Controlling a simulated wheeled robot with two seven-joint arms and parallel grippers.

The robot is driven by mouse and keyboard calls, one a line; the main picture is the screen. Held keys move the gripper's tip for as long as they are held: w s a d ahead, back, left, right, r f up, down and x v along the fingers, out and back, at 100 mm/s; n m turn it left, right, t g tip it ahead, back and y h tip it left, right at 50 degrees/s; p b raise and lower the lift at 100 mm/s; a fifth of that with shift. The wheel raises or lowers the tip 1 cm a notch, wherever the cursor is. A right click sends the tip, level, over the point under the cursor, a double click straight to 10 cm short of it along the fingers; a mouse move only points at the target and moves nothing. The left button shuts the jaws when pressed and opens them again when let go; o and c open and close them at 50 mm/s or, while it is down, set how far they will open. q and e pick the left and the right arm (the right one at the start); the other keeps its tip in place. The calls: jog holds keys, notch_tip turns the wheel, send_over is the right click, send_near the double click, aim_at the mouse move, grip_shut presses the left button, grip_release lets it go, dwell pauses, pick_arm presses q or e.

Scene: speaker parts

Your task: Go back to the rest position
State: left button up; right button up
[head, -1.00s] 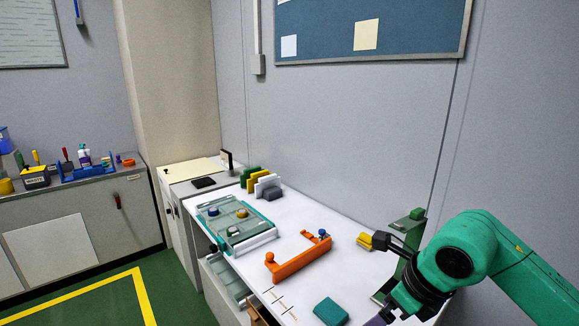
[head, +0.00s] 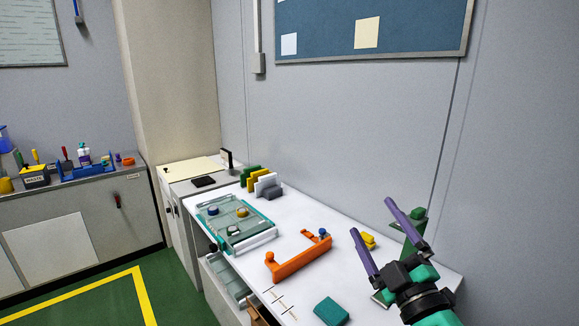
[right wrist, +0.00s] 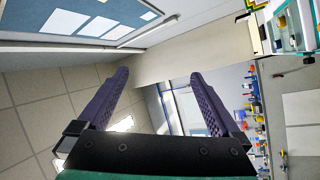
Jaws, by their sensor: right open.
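My right gripper (head: 377,232) is at the right of the head view, with its two purple fingers spread apart and nothing between them. It is raised in front of the right part of the white table (head: 340,258). In the right wrist view the open fingers (right wrist: 160,88) point toward the wall and ceiling, with empty air between them. My left gripper is not in view.
An orange bracket (head: 298,262), a teal block (head: 331,311) and a yellow part (head: 368,240) lie on the table. A green stand (head: 410,232) is behind the right gripper. A teal tray (head: 232,243) and a rack of upright plates (head: 256,181) are farther left.

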jog(key=s+d+f+m+g+h, duration=0.25)
jog(key=d+f+m+g, duration=0.2)
jog(key=f, duration=0.65)
jog(key=s+d+f+m+g+h, duration=0.2)
jog(key=d+f+m+g+h, duration=0.25)
jog(key=f, duration=0.55)
jog(key=s+a+f+m+g+y, duration=0.25)
jog(key=s+f+g, duration=0.65)
jog(key=s+f, duration=0.65)
notch_tip(320, 180, down, 29)
jog(key=s+g+b, duration=0.1)
jog(key=s+b, duration=0.2)
jog(key=b, duration=0.3)
jog(key=s+d+f+b, duration=0.1)
jog(key=s+f+b, duration=0.1)
jog(key=s+f, duration=0.6)
jog(key=s+d+f+g+b, duration=0.1)
jog(key=s+d+f+b, duration=0.1)
jog(key=s+f, duration=0.6)
jog(key=shift+d+f, duration=0.3)
jog(key=shift+f, duration=0.45)
